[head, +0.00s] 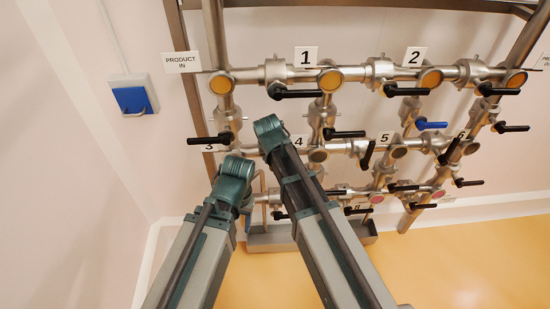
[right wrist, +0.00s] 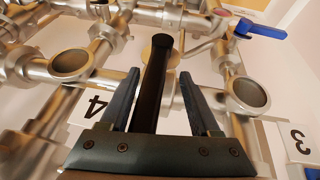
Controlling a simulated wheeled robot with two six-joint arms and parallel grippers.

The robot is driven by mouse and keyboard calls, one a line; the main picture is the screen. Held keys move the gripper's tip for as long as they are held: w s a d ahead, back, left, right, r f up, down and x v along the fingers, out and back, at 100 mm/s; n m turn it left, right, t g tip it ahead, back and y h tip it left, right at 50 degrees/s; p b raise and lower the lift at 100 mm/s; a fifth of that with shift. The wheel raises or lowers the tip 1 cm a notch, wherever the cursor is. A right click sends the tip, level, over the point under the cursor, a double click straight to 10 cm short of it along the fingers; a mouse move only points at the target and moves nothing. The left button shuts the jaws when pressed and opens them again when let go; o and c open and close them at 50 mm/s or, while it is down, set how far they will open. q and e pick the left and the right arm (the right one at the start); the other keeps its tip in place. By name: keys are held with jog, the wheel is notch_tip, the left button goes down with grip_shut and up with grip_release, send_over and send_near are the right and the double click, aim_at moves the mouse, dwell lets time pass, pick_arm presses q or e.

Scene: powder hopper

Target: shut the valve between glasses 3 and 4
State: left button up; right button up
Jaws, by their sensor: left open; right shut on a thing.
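In the right wrist view, turned upside down, the black valve handle (right wrist: 152,85) stands between the two fingers of my right gripper (right wrist: 158,90), which is shut on it. Glass 4 (right wrist: 72,65) is left of it and glass 3 (right wrist: 247,95) right, by their number labels. The handle appears to lie across the line between these glasses. In the head view glass 4 (head: 318,155) shows, while my arms hide glass 3, the valve and my right gripper. My left gripper (head: 246,207) is open and mostly hidden at the end of the left arm; its fingers are not clear.
A blue handle (right wrist: 260,30) is close by in the right wrist view. Several other black-handled valves fill the pipe rack, such as the one beside label 3 (head: 208,140). A blue wall box (head: 133,99) is at the left.

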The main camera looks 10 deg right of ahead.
jog(key=shift+r, duration=0.15)
jog(key=p+v, duration=1.2)
jog(key=v, duration=0.1)
jog(key=shift+s+r+p, duration=0.2)
jog(key=shift+p, duration=0.1)
jog(key=shift+a+f, duration=0.1)
jog(key=s+f+n+g+b, duration=0.4)
jog(key=s+f+b, duration=1.3)
jog(key=f, duration=0.1)
jog(key=shift+s+d+f+g, duration=0.15)
jog(key=shift+d+f+g, duration=0.15)
jog(key=shift+d+f, duration=0.1)
